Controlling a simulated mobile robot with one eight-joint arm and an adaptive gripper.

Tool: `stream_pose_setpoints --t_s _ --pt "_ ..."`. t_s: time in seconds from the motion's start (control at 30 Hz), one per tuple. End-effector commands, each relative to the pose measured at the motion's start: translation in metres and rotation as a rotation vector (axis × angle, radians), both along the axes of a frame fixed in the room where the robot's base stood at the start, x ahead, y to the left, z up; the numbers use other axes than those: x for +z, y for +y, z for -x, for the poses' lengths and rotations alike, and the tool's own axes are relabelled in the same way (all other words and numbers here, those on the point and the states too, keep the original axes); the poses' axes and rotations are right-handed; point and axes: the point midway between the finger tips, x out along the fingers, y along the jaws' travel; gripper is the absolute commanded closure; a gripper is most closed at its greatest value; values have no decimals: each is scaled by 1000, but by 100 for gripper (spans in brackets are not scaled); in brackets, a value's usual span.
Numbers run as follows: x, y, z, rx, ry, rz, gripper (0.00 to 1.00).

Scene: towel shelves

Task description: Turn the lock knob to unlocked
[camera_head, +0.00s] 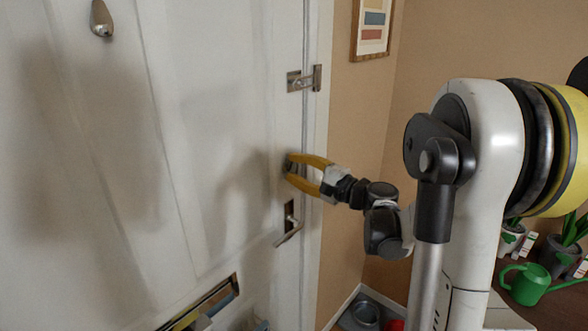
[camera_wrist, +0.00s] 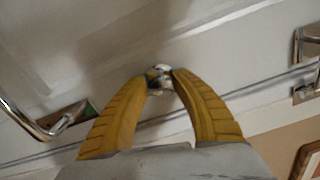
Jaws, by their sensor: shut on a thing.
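The lock knob (camera_wrist: 160,70) is a small shiny metal piece on the white door (camera_head: 190,110), near the door's right edge. My gripper (camera_head: 287,168) has yellow fingers and reaches the knob from the right. In the wrist view my gripper (camera_wrist: 160,82) is shut on the knob, with one fingertip on each side of it. The fingers hide most of the knob in the head view, so I cannot tell which way it is turned.
A lever handle (camera_head: 289,225) sits just below the knob, and a metal latch (camera_head: 303,79) sits above it. A letter slot (camera_head: 205,300) is lower on the door. A green watering can (camera_head: 528,284) stands at right. A framed picture (camera_head: 372,27) hangs on the tan wall.

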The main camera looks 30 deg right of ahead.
Motion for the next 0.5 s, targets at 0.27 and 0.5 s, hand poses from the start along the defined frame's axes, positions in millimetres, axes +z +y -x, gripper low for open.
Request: stream_pose_setpoints --t_s 0.27,0.5 --pt "0 0 0 0 -52 141 98" --pt "0 0 0 0 -73 197 98"
